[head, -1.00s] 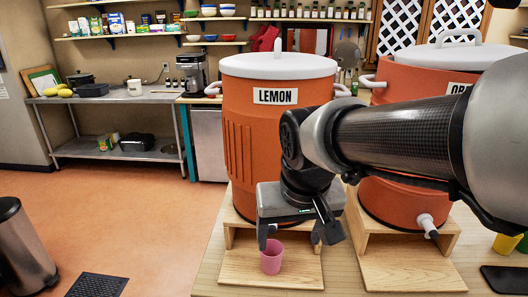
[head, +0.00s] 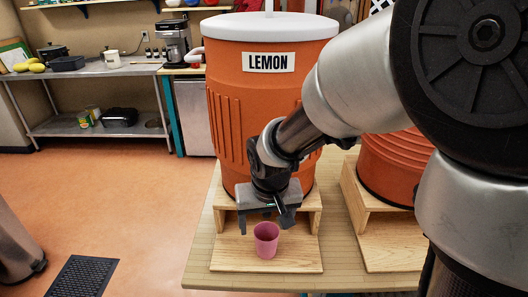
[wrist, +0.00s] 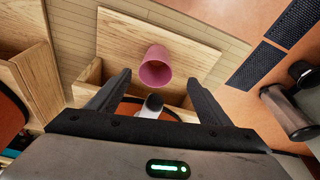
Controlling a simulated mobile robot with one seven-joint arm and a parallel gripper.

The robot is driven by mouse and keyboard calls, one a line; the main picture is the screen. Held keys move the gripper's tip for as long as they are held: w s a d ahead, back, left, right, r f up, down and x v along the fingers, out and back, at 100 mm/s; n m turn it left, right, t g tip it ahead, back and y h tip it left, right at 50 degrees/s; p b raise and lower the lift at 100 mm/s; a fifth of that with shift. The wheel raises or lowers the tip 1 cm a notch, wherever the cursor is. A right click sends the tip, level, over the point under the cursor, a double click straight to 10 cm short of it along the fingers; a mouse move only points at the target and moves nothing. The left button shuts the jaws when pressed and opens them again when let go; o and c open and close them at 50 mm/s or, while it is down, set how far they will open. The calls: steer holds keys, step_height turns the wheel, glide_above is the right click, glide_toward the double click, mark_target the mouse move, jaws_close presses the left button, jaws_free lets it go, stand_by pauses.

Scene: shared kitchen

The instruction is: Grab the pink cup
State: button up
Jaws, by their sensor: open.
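The pink cup (head: 266,240) stands upright on a low wooden board in front of the orange cooler labelled LEMON. It also shows in the wrist view (wrist: 155,68), beyond the fingertips and roughly between them. My gripper (head: 264,214) is open and empty, just behind and above the cup on the cooler's side. In the wrist view my gripper's two fingers (wrist: 156,84) are spread wide on either side of a small grey-white spout (wrist: 152,106). The fingers do not visibly touch the cup.
The LEMON cooler (head: 250,110) rises right behind my gripper on a wooden stand (head: 290,262). A second orange cooler (head: 392,165) stands to the right, partly hidden by my arm. The counter edge is close in front. A dark floor mat (head: 82,276) lies at lower left.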

mark_target(267, 230)
steer(key=shift+w+d+x, duration=0.1)
steer(key=shift+w+x, duration=0.05)
steer(key=shift+x, duration=0.9)
steer(key=shift+w+d+x, duration=0.1)
steer(key=shift+x, duration=0.9)
steer(key=shift+w+d+x, duration=0.1)
steer(key=shift+w+x, duration=0.05)
steer(key=shift+x, duration=0.9)
steer(key=shift+r, duration=0.1)
steer(key=shift+c, duration=0.4)
steer(key=c, duration=1.5)
steer(key=shift+r, duration=0.2)
steer(key=shift+s+a+r+b, duration=0.1)
steer(key=shift+s+r+b, duration=0.7)
steer(key=shift+s, duration=2.2)
steer(key=shift+s+a+r+b, duration=0.1)
steer(key=shift+s+r+b, duration=0.15)
steer(key=shift+s+b, duration=1.95)
steer(key=shift+s+a+r+b, duration=0.1)
steer(key=shift+s+r+b, duration=0.35)
steer(key=shift+s, duration=3.3)
